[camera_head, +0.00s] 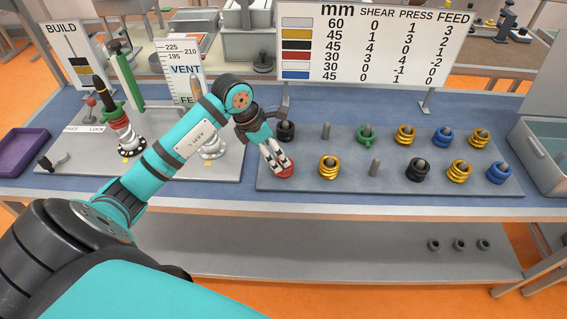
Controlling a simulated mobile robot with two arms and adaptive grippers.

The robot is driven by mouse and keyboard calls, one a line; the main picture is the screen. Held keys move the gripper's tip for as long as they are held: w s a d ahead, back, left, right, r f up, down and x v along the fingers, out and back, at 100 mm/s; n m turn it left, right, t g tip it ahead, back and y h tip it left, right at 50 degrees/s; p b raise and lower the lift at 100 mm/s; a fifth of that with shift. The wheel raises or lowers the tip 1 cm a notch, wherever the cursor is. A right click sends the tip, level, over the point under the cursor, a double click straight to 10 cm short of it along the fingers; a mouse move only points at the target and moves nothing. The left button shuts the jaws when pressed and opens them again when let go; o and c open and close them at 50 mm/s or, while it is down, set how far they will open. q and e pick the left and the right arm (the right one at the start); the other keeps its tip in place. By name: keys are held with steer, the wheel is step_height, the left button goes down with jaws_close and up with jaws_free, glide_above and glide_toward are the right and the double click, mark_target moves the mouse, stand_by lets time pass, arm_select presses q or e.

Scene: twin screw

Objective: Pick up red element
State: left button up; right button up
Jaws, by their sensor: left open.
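The red element (286,173) sits at the front left end of the grey peg board (300,187). My left gripper (279,165) reaches down over it with its fingers open, and the fingertips are at the element's top. The fingers hide part of the element, and I cannot tell whether they touch it. My right gripper does not show.
Gold (328,165), black (417,170), blue (442,136) and green elements (367,135) stand on other pegs. A black element (286,131) stands just behind my gripper. A chart sign (363,50) rises behind the board. A grey bin (540,160) is at right.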

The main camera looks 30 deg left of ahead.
arm_select(q)
steer(key=shift+w+d+f, duration=0.15)
steer(key=shift+d+f, duration=0.05)
steer(key=shift+f, duration=0.3)
steer(key=p+x, duration=0.2)
steer(key=x, duration=0.2)
steer(key=shift+d+f, duration=0.15)
steer(key=shift+f+p, duration=0.3)
steer(key=shift+f, duration=0.05)
steer(key=shift+c, duration=0.3)
steer(key=c, duration=1.3)
steer(key=shift+c, duration=0.2)
steer(key=shift+r, duration=0.15)
